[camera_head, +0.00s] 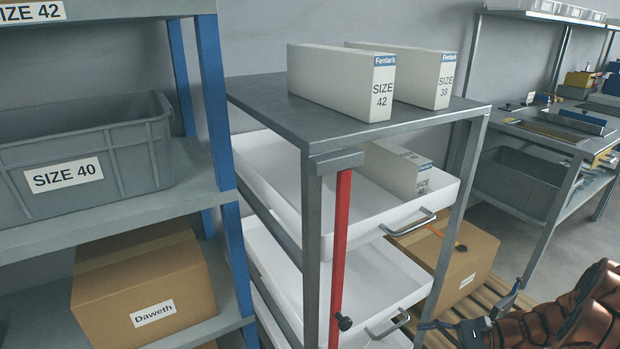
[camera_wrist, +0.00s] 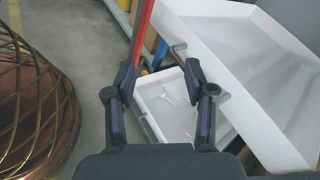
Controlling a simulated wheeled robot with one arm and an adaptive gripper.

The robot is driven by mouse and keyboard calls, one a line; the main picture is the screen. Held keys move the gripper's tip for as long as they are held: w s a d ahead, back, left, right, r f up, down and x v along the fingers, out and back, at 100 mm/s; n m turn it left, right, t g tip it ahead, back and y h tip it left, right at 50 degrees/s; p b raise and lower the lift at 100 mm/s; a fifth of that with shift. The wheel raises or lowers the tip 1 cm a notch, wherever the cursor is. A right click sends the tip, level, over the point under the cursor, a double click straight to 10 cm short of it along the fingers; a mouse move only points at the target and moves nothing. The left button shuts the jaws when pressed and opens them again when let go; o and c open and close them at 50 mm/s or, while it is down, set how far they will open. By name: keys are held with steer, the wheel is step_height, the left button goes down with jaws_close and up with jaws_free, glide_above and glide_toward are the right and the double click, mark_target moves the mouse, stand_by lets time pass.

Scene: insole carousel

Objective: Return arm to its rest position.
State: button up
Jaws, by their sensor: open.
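My gripper (camera_wrist: 160,84) is open in the wrist view, with its two dark fingers apart and nothing between them. Beyond the fingers, lower down, are a white tray (camera_wrist: 170,108) and a red upright bar (camera_wrist: 142,22). In the head view my gripper (camera_head: 470,312) shows at the bottom right, in front of the grey rack with white trays. It looks apart from the rack, though the exact gap is hard to judge. Most of my arm is out of the picture.
The grey rack (camera_head: 262,100) carries boxes marked SIZE 42 (camera_head: 340,82) and SIZE 38 (camera_head: 425,75). White pull-out trays (camera_head: 350,205) have protruding handles. A wooden pallet (camera_head: 490,298) with a cardboard box (camera_head: 470,262) lies behind my gripper. Blue-posted shelving (camera_head: 213,105) stands left.

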steer(key=s+a+r+n+g+h+p, duration=0.2)
steer(key=s+a+r+n+p, duration=0.15)
steer(key=r, duration=0.45)
steer(key=s+a+r+n+g+h+p, duration=0.25)
steer(key=s+a+r+p, duration=0.2)
steer(key=r, duration=0.35)
steer(key=s+a+r+n+g+h+p, duration=0.2)
steer(key=s+a+r+p, duration=0.15)
steer(key=r, duration=0.45)
steer(key=s+d+r+n+t+h+p, duration=0.1)
steer(key=s+r+n+t+h+p, duration=0.1)
steer(key=s+r+n+h+p, duration=0.5)
steer(key=shift+s+d+r+t+h+p, duration=0.35)
steer(key=shift+s+r+h+p, duration=0.6)
steer(key=shift+s+r+p, duration=2.8)
steer(key=r+b, duration=0.1)
steer(key=s+r+b, duration=0.1)
steer(key=shift+s+r, duration=0.2)
steer(key=shift+r, duration=0.15)
